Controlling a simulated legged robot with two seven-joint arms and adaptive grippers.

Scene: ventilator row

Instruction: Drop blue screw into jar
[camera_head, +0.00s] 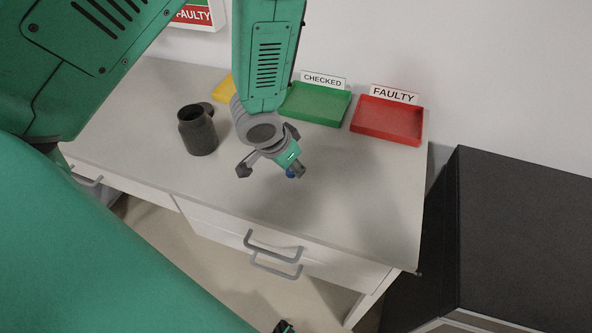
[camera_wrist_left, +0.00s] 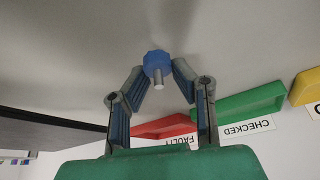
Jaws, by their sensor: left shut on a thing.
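My left gripper (camera_head: 290,172) hangs over the middle of the counter, to the right of the jar. It is shut on the blue screw (camera_head: 290,174), which is mostly hidden in this view. In the left wrist view the blue screw (camera_wrist_left: 157,64) shows a knobbed blue head and a short grey shank between the fingertips of the left gripper (camera_wrist_left: 158,76). The jar (camera_head: 198,131) is dark grey-green, upright and open at the top.
A yellow tray (camera_head: 225,89), a green CHECKED tray (camera_head: 315,104) and a red FAULTY tray (camera_head: 387,121) line the wall. The front right of the counter (camera_head: 370,205) is clear. A dark cabinet (camera_head: 520,220) stands to the right.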

